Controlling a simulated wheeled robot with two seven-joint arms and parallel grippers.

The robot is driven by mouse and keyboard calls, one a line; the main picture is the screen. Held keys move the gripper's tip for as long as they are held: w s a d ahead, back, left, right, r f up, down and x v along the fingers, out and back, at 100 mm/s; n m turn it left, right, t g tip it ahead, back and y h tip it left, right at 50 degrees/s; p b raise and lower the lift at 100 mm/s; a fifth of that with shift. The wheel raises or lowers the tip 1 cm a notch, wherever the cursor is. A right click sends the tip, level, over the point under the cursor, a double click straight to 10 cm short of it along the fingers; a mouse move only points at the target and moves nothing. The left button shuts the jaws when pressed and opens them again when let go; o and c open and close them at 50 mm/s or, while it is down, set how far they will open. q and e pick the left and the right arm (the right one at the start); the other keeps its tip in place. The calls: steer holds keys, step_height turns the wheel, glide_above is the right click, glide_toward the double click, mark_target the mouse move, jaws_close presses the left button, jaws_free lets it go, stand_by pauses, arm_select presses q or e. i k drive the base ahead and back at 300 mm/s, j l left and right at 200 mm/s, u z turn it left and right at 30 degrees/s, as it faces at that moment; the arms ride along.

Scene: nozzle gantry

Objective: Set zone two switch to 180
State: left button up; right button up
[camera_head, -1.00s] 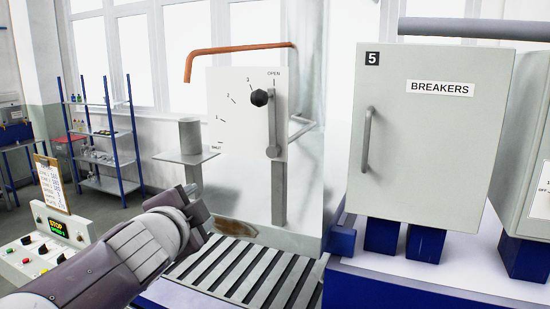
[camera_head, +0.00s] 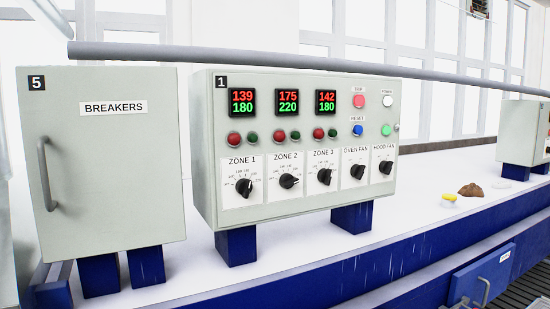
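The zone 2 switch (camera_head: 289,181) is a black rotary knob on the front of control box 1 (camera_head: 208,200), between the zone 1 knob (camera_head: 244,187) and the zone 3 knob (camera_head: 324,176). Its pointer looks turned toward the right; the exact mark is too small to read. The zone 2 display (camera_head: 287,102) shows 175 in red over 220 in green. The zone 1 display (camera_head: 242,102) shows 139 over 180, and the zone 3 display (camera_head: 325,103) shows 142 over 180. Neither gripper is in view.
The closed breakers cabinet (camera_head: 110,165), marked 5, stands left of the control box. A grey pipe (camera_head: 270,58) runs above both. Oven fan (camera_head: 357,171) and hood fan (camera_head: 385,167) knobs sit right of zone 3.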

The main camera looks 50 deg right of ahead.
mark_target(287, 181)
steer(key=z, duration=1.8)
